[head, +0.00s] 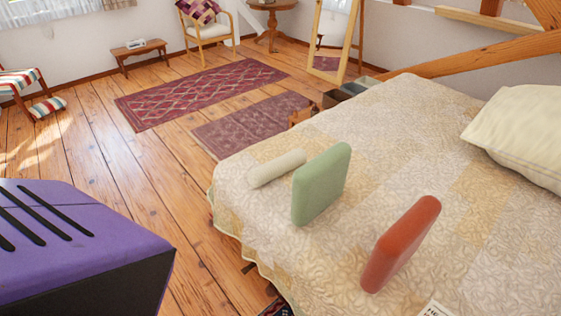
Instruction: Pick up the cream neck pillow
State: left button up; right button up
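The cream neck pillow (277,168) is a small cream bolster. It lies on the bed near its left edge, just left of and partly behind a green cushion (321,184). A larger cream pillow (519,135) lies at the right side of the bed. Neither of my grippers shows in the head view.
The bed (400,130) has a quilted cream and tan cover. A red cushion (401,244) stands on it nearer to me, and a printed item (436,309) lies at the bottom edge. Wooden floor (150,210) is open left of the bed. Two rugs (200,92) lie beyond.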

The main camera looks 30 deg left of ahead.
aim_at(258, 176)
jog(key=i+j, duration=0.1)
jog(key=j, duration=0.55)
jog(key=i+j+z, duration=0.1)
jog(key=j, duration=0.6)
jog(key=i+j, duration=0.1)
jog(key=j, duration=0.55)
jog(key=i+j, duration=0.1)
jog(key=j, duration=0.6)
jog(key=z, duration=0.05)
